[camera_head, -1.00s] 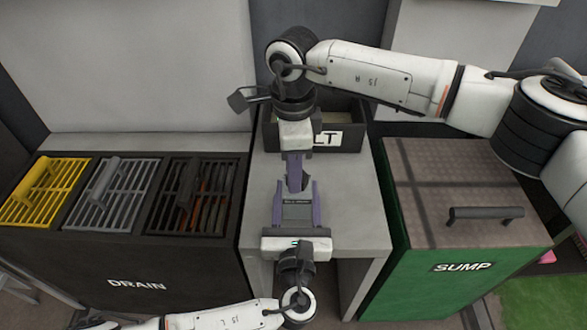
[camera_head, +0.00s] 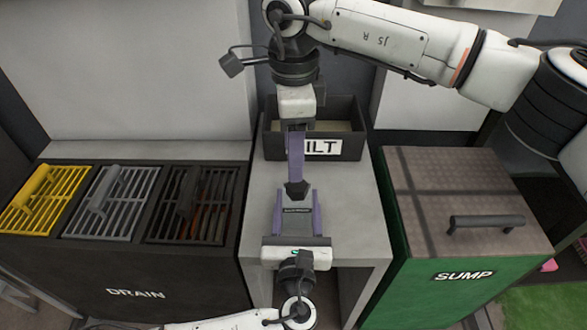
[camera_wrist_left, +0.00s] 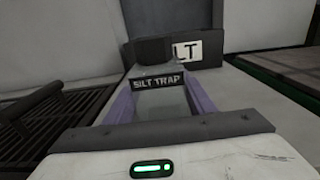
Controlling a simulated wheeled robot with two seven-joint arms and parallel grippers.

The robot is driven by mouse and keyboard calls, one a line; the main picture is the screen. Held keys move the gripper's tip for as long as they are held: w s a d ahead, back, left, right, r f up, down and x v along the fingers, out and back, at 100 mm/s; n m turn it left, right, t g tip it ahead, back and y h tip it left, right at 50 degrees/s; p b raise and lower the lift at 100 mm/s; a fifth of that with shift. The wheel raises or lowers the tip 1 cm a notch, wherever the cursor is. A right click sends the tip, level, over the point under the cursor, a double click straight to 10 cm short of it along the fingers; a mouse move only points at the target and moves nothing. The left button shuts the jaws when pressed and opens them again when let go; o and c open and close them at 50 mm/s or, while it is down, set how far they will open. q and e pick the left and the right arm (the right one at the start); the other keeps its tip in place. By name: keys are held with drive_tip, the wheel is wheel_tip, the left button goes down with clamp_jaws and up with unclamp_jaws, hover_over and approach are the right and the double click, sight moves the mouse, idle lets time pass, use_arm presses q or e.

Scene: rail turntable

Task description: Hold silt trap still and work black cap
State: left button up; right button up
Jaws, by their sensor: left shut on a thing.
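The silt trap (camera_head: 297,225) is a grey block on the grey stand. Its dark label (camera_wrist_left: 158,82) shows in the left wrist view. The black cap (camera_head: 297,189) is at the trap's far end; in the left wrist view the black cap (camera_wrist_left: 155,50) stands above a grey part behind the label. My left gripper (camera_head: 297,205) is shut on the silt trap, with purple fingers along both sides. My right gripper (camera_head: 297,180) points down from above, its tips close to the cap in the head view. It is seen edge-on, so its opening and any contact are unclear.
A dark bin marked SILT (camera_head: 355,146) stands behind the trap. Left is the DRAIN cabinet (camera_head: 135,293) with yellow, grey and dark grates. Right is the green SUMP box (camera_head: 420,270) with a handled lid (camera_head: 440,180). The stand top (camera_head: 350,205) is clear beside the trap.

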drive_tip(key=shift+r, duration=2.35)
use_arm(q)
drive_tip(key=o, duration=1.6)
drive_tip(key=shift+s, duration=0.15)
